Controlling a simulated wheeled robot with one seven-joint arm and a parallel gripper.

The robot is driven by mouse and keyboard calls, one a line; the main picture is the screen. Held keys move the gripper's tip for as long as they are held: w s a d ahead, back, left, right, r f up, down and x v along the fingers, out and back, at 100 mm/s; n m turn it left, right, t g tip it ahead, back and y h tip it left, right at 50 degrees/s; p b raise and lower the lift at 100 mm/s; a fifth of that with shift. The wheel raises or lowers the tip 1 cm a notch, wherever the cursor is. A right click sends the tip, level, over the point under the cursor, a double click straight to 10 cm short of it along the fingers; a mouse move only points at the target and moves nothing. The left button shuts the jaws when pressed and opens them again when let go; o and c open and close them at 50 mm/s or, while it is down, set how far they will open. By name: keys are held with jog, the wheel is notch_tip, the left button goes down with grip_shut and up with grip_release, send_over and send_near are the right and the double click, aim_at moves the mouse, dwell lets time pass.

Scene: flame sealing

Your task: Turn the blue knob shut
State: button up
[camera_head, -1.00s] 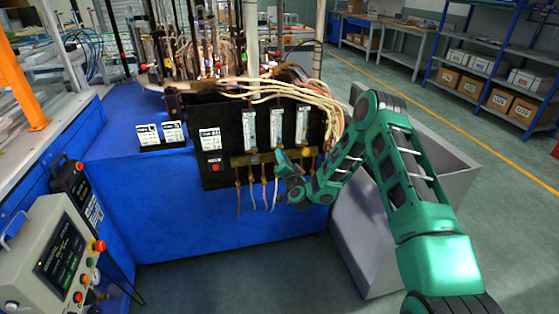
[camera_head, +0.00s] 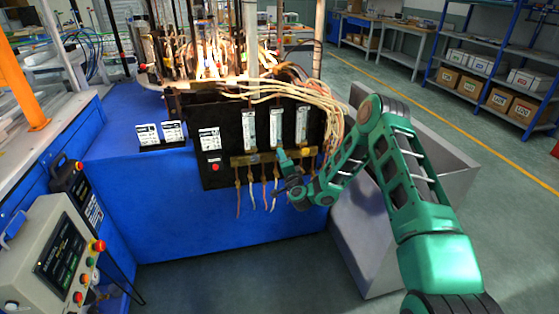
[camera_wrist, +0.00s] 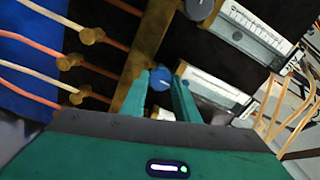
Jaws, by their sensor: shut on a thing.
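The blue knob (camera_wrist: 160,79) shows in the wrist view between my two green fingertips, on the brass bar below a flow meter. My gripper (camera_wrist: 161,84) is shut on it, one finger on each side. In the head view my gripper (camera_head: 282,157) is at the brass bar (camera_head: 243,160) on the front of the black panel (camera_head: 228,127), and the knob is too small or hidden to make out there. A dark round knob (camera_wrist: 199,8) sits beside the neighbouring flow meter in the wrist view.
Several hoses hang from brass fittings (camera_wrist: 91,36) below the bar. White flow meters (camera_head: 275,127) stand above it. A red button (camera_head: 215,167) is on the panel's left. A grey bin (camera_head: 362,235) stands right of the blue machine (camera_head: 200,228). A control box (camera_head: 55,255) is at left.

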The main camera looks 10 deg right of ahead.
jog(key=shift+s+f, duration=0.1)
jog(key=shift+f, duration=0.1)
jog(key=o, duration=1)
jog(key=shift+r, duration=0.1)
jog(key=s, duration=1)
jog(key=shift+s, duration=0.2)
